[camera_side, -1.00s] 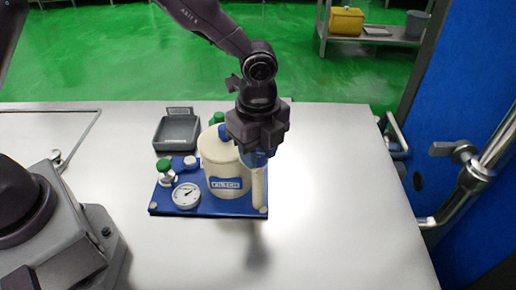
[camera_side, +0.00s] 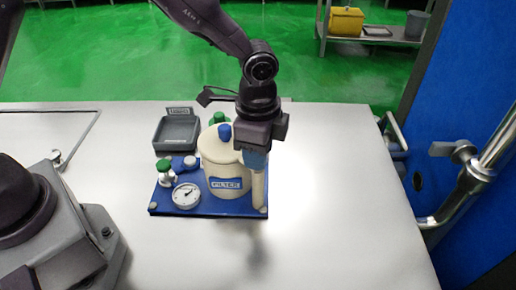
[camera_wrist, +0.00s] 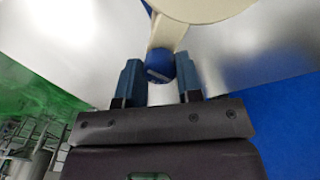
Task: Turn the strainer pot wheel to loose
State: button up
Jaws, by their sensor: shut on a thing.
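The cream strainer pot (camera_side: 225,170) stands upright on a blue base plate (camera_side: 215,208), with a blue knob (camera_side: 225,132) on its lid and a blue and white label on its front. A cream post joins its right side. My gripper (camera_side: 256,160) points down over the top of this post. In the wrist view, the small blue wheel (camera_wrist: 159,66) with a pale mark sits between the two blue fingers of my gripper (camera_wrist: 160,82), which are shut on it. In the side view the fingers hide the wheel.
A grey tray (camera_side: 177,134) with a label lies behind. The table is clear at right, up to metal pipes and a blue wall.

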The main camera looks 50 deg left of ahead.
jog(key=shift+r, duration=0.1)
dwell(0.3)
jog(key=o, duration=0.9)
jog(key=shift+o, duration=0.2)
notch_tip(320, 180, up, 13)
